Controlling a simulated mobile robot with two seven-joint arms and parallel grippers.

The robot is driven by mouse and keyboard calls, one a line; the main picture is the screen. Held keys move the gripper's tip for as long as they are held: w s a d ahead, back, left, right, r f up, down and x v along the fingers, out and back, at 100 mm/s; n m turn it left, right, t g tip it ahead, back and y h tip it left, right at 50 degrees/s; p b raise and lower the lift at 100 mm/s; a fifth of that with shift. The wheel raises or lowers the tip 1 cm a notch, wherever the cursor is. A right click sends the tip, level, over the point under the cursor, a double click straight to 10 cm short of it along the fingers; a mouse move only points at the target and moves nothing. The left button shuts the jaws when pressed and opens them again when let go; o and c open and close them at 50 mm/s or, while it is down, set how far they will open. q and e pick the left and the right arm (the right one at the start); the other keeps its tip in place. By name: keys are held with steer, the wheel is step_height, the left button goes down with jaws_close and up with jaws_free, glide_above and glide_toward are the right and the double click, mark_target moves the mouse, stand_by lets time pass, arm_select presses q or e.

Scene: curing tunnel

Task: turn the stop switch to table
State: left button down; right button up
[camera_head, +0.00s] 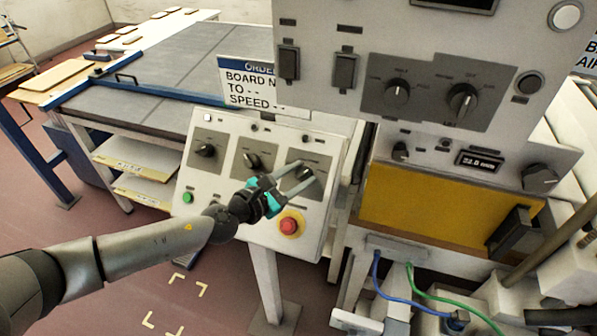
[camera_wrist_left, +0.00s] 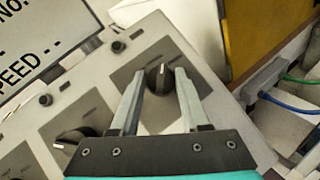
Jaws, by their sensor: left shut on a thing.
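A sloped light-grey control panel (camera_head: 225,180) carries three black rotary switches in a row. My right gripper is not in view.
A red button on a yellow base (camera_head: 290,224) sits just below my left gripper. The middle switch (camera_head: 251,160) and left switch (camera_head: 205,150) are to its left, with a green button (camera_head: 187,197) below. A taller cabinet (camera_head: 330,100) with more knobs stands behind at the right.

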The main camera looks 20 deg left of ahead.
arm_select(q)
steer(key=n+t+y, duration=0.1)
steer(key=n, duration=0.2)
steer(key=n+y, duration=0.2)
steer(key=n, duration=0.1)
steer(key=shift+s+d+t+y+p, duration=0.1)
steer(key=shift+d+t+y+p, duration=0.1)
steer(key=shift+t+y+p, duration=0.15)
steer(key=n+y, duration=0.2)
steer(key=n, duration=0.1)
steer(key=n+y, duration=0.3)
steer(key=n, duration=0.1)
steer(key=shift+d, duration=0.2)
steer(key=n+y, duration=0.2)
steer(key=n, duration=0.1)
steer(key=n+g+y+p, duration=0.1)
steer(key=n+y, duration=0.1)
steer(key=n, duration=0.1)
steer(key=shift+d, duration=0.15)
steer(key=shift+r+n+g+y+p, duration=0.15)
steer(key=shift+n+g+y, duration=0.3)
steer(key=shift+n, duration=0.5)
steer(key=shift+f+n+g+y+p, duration=0.1)
steer(key=shift+n+g+y+p, duration=0.15)
steer(key=shift+n+g, duration=0.6)
steer(key=shift+r+n+g+y+p, duration=0.1)
steer(key=shift+n+g+y+p, duration=0.2)
steer(key=shift+n, duration=0.8)
steer(key=shift+g, duration=0.25)
